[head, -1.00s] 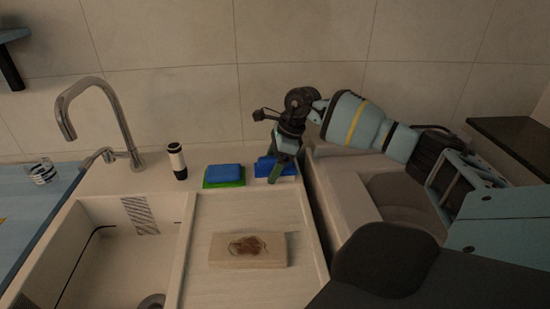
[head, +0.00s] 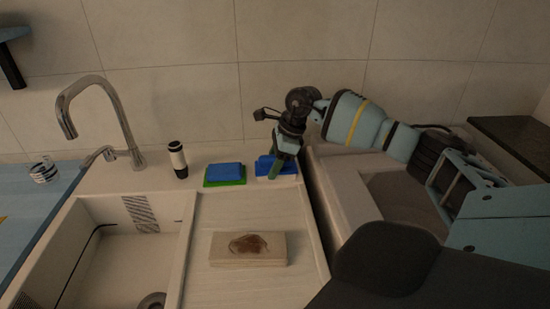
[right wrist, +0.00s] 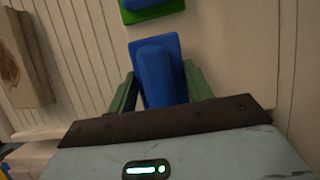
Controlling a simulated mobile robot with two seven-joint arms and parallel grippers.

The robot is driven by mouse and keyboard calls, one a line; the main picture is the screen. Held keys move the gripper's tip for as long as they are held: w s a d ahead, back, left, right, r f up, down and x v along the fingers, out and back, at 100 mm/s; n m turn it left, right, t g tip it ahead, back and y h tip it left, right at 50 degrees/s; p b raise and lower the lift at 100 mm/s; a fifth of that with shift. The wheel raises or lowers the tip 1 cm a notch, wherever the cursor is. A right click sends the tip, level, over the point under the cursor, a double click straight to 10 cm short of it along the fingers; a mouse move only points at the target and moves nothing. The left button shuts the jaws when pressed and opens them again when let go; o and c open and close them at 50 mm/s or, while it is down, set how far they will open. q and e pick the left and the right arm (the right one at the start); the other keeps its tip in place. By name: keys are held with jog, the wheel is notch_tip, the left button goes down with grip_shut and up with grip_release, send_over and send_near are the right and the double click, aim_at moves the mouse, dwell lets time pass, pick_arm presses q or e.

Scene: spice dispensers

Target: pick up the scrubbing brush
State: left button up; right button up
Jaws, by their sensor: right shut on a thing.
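The scrubbing brush (head: 263,165) is the blue block on the sink's back ledge, partly hidden behind my right gripper (head: 277,173). In the right wrist view the blue brush (right wrist: 157,68) lies between the two green fingers of my right gripper (right wrist: 161,92). The gripper is shut on it from above, with a finger on either side. The brush still appears to rest on the ledge. My left gripper is not in view.
A blue and green sponge (head: 224,174) lies just left of the brush. A black and white bottle (head: 178,160) stands further left, near the faucet (head: 125,125). A stained wooden board (head: 248,249) lies on the drainboard (head: 205,225). The tiled wall is close behind.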

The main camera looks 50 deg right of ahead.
aim_at(270, 158)
jog(key=shift+r, duration=0.1)
jog(key=shift+r, duration=0.45)
jog(key=r, duration=0.3)
jog(key=shift+s+a, duration=0.25)
jog(key=shift+a, duration=0.1)
jog(key=s+a+r+b, duration=0.1)
jog(key=s+a, duration=0.8)
jog(key=a, duration=0.2)
jog(key=shift+s+a+r+b, duration=0.2)
jog(key=shift+s+a+b, duration=0.05)
jog(key=shift+a+b, duration=0.15)
